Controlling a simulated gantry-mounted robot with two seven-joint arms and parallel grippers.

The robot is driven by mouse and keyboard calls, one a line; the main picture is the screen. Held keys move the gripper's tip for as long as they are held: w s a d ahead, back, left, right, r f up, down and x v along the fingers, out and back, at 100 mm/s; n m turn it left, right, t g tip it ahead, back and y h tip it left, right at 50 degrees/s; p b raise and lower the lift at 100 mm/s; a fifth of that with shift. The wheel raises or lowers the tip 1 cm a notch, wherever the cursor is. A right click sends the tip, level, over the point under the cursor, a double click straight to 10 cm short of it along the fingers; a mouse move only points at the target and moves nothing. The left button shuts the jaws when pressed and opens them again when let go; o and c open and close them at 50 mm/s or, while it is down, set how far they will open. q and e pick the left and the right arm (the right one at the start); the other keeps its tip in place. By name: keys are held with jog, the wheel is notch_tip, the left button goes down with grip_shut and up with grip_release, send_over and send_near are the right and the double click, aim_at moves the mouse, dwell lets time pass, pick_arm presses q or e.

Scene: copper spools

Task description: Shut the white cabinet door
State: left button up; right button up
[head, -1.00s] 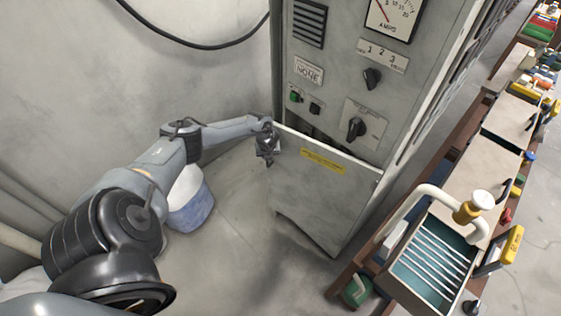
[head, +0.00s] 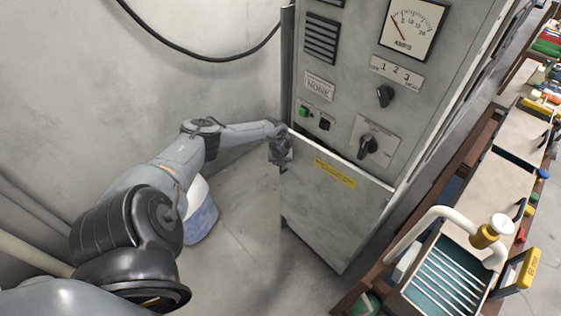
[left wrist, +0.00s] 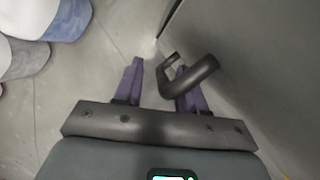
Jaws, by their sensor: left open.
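The white cabinet door (head: 335,210) is the pale lower panel with a yellow label. It stands slightly ajar, its top edge in front of the cabinet face. My left gripper (head: 281,158) is at the door's left edge, pointing down. In the left wrist view my left gripper (left wrist: 160,68) is open, with two purple fingers. A dark bar handle (left wrist: 195,78) on the door (left wrist: 255,60) lies over the right finger and reaches towards the space between them. Whether they touch is unclear. My right gripper is out of view.
The grey cabinet (head: 345,60) rises behind the door with a gauge, switches and knobs. A white and blue container (head: 200,215) stands on the floor at left. A bench with a dish rack (head: 440,285) and tools runs along the right. Floor left of the door is clear.

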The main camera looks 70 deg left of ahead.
pick_arm(q)
jog(key=shift+w+d, duration=0.1)
jog(key=shift+d+r, duration=0.2)
jog(key=shift+r, duration=0.3)
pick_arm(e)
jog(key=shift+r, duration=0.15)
pick_arm(q)
jog(key=p+v, duration=0.1)
jog(key=v, duration=0.8)
jog(key=shift+r, duration=0.3)
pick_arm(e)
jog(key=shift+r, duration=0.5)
pick_arm(q)
jog(key=shift+d, duration=0.1)
jog(key=shift+c, duration=0.3)
